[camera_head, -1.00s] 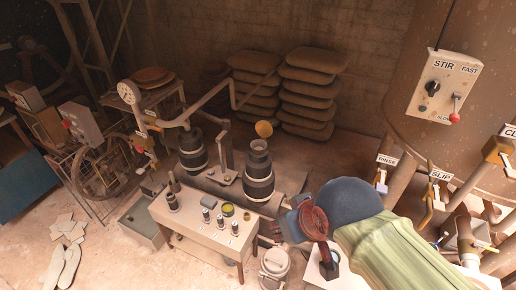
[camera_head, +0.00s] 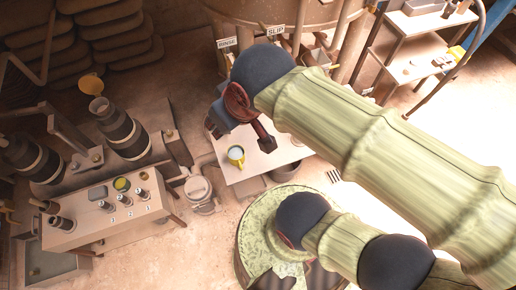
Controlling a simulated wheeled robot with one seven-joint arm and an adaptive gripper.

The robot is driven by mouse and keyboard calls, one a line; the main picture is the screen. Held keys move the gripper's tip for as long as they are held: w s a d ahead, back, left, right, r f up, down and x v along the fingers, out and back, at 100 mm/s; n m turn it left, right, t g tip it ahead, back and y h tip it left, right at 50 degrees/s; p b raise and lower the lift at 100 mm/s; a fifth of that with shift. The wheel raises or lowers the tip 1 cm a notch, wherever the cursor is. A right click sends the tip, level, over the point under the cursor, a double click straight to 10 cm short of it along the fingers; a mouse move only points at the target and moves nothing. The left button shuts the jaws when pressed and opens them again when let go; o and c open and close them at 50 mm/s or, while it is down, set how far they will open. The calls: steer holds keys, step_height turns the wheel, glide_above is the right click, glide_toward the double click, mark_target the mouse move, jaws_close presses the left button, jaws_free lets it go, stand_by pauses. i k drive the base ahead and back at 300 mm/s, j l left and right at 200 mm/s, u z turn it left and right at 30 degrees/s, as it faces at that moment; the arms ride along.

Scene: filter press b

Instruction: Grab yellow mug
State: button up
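The yellow mug (camera_head: 236,156) stands on a small white table (camera_head: 262,160). Its rim is yellow and its inside looks pale. My gripper (camera_head: 219,120), dark blue-grey and dark red, hangs at the end of my green-sleeved arm. In the picture it is just above the mug, and the two look apart. The gripper is small and partly turned away, so I cannot see whether its fingers are open or shut. Nothing shows held in it.
A round lidded pot (camera_head: 198,188) is between the tables. Shelving (camera_head: 400,50) stands at upper right.

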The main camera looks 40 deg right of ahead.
mark_target(235, 153)
steer(key=z, duration=0.5)
steer(key=j+z, duration=0.25)
steer(key=j, duration=0.65)
